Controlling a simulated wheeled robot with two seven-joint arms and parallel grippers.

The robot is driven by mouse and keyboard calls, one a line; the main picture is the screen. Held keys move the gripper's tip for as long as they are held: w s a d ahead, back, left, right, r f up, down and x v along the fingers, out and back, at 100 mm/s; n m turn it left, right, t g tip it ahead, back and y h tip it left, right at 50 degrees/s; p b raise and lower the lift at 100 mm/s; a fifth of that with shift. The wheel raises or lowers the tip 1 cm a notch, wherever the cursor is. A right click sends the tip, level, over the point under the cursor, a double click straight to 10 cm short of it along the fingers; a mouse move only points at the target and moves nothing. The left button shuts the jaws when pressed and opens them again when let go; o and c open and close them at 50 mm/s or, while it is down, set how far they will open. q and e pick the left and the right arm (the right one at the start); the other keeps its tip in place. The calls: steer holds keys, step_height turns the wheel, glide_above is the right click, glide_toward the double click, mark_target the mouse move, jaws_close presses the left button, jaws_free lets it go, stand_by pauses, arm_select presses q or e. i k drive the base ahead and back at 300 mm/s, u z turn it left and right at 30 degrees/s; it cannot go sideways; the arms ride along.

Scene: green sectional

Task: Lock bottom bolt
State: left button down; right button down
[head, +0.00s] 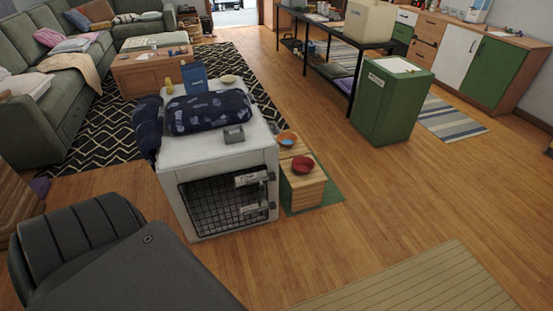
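A white pet crate (212,155) stands on the wood floor left of centre, with a dark wire door (222,202) on its front, which looks closed. Small dark fittings sit along the door's right edge, one higher (271,177) and one lower (272,205). The lower one may be the bottom bolt. They are too small to tell whether either is locked. A pale label plate (249,179) is near the upper fitting. Neither of my grippers shows in the head view.
A wooden stand (303,187) with a red bowl (302,164) and a blue-orange bowl (287,139) stands right beside the crate. A green cabinet (388,112) is farther right. Floor before the crate is mostly clear, with a striped mat (410,285). A dark grey shape fills the lower left.

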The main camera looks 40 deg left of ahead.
mark_target(256, 211)
steer(key=u, duration=0.25)
steer(key=i, duration=0.85)
steer(key=u, duration=0.5)
